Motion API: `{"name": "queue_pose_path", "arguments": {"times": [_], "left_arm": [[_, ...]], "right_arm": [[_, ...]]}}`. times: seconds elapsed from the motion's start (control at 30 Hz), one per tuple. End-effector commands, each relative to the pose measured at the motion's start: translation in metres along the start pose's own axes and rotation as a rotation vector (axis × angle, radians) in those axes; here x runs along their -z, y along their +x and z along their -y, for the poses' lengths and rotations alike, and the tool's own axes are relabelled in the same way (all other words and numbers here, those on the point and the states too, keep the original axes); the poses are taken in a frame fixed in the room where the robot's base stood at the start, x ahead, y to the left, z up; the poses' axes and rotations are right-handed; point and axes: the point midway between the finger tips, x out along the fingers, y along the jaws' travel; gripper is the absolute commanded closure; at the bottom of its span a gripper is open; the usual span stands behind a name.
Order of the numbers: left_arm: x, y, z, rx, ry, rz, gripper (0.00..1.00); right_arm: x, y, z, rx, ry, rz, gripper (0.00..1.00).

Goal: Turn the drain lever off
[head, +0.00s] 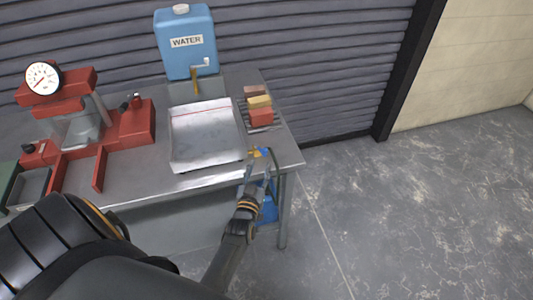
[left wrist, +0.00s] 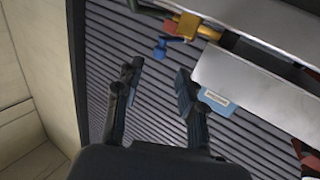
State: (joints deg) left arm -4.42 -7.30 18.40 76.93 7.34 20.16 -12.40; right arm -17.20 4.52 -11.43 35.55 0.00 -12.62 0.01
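The drain valve is a small brass-yellow fitting (head: 254,153) at the near right corner of the metal tub (head: 206,137). It also shows in the left wrist view (left wrist: 187,25). Its blue lever (head: 265,152) is partly hidden by my gripper in the head view. In the left wrist view the blue lever (left wrist: 161,48) lies beyond the fingertips, apart from them. My left gripper (head: 259,172) is at the table's near right edge, just in front of the valve. In the left wrist view the left gripper (left wrist: 160,72) is open and empty. My right gripper is not in view.
A blue water container (head: 187,55) stands behind the tub. Several coloured blocks (head: 261,117) sit right of it. A red press with a gauge (head: 43,78) stands at left. Something blue (head: 268,209) shows below the table edge. The floor at right is clear.

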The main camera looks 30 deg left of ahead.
Motion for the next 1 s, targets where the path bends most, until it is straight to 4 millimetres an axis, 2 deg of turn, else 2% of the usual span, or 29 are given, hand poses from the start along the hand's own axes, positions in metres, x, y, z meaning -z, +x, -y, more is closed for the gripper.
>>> {"name": "queue_pose_path", "arguments": {"times": [0.03,0.2,0.4,0.6,0.83,1.0], "left_arm": [[-0.004,0.013,0.0,0.0,0.0,-0.004,0.61],[-0.005,0.048,0.0,0.0,0.0,-0.001,0.61],[-0.003,0.074,0.0,0.0,-0.001,0.0,0.61],[-0.002,0.083,0.0,-0.001,0.0,0.003,0.61],[-0.001,0.083,0.0,-0.001,0.0,0.003,0.61],[-0.001,0.083,0.0,-0.001,0.0,0.003,0.95]], "right_arm": [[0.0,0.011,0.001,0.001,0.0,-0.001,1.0],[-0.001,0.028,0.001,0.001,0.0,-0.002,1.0],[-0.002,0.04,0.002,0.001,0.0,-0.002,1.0],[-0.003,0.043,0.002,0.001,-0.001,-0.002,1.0],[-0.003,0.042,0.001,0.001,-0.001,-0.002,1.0],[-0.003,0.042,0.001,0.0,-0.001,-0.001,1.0]]}}
